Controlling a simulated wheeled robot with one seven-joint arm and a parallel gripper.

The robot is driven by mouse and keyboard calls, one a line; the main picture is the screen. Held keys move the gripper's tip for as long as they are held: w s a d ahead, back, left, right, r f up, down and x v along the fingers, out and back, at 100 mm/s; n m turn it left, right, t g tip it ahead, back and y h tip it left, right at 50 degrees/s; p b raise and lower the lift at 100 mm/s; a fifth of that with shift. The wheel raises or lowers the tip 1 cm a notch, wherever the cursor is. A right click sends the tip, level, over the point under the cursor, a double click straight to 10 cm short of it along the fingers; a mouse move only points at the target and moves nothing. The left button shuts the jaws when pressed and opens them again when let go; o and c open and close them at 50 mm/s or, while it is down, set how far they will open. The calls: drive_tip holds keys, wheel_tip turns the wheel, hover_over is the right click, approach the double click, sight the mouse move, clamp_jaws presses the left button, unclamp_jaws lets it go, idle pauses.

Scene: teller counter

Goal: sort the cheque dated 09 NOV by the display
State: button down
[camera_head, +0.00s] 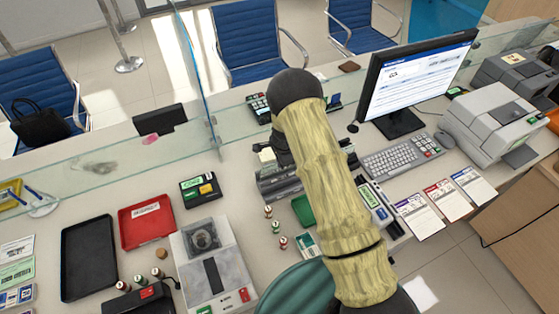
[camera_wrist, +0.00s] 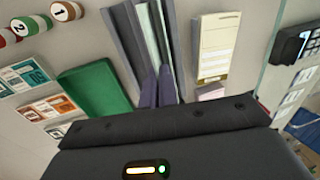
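The display (camera_head: 418,78) stands at the back right with a lit white and blue page, too small to read. A cream printed slip (camera_wrist: 216,48) lies right of a grey slotted rack (camera_wrist: 128,40) in the wrist view; I cannot tell whether it is a cheque. No 09 NOV date is legible anywhere. My gripper (camera_wrist: 157,72) points at the rack, with two dark fingers close together. I cannot tell whether they touch or hold anything. In the head view, my arm hides most of the gripper and part of the rack.
A green tray (camera_wrist: 95,88) sits left of the rack. Three printed cards (camera_head: 447,200) lie before the keyboard (camera_head: 400,157). A black tray (camera_head: 88,258), red tray (camera_head: 146,222) and grey machine (camera_head: 213,265) occupy the left. A glass screen (camera_head: 95,165) runs behind.

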drive_tip(key=shift+f+b, duration=0.55)
drive_tip(key=shift+f, duration=0.35)
drive_tip(key=shift+a+f, duration=0.1)
drive_tip(key=shift+d, duration=0.2)
drive_tip(key=c, duration=1.6)
unclamp_jaws()
drive_tip(key=shift+s+a, duration=0.1)
drive_tip(key=shift+r+p, duration=2.2)
drive_tip(key=shift+r, duration=1.35)
